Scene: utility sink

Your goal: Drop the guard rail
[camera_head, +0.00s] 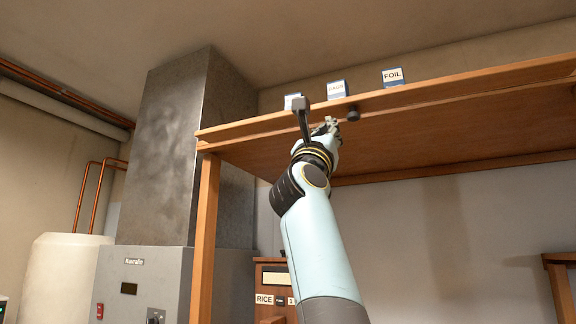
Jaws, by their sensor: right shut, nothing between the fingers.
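A wooden shelf (450,140) spans the right side, seen from below. A long wooden strip (480,83) runs along its front edge; I cannot tell whether this strip is the guard rail. My left gripper is out of view.
Boxes stand on the shelf, one labelled FOIL (392,76) and another beside it (336,89). A wooden post (204,240) supports the left end. A grey metal duct (170,150) and white tank (65,280) stand left. A RICE cabinet (272,275) is below.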

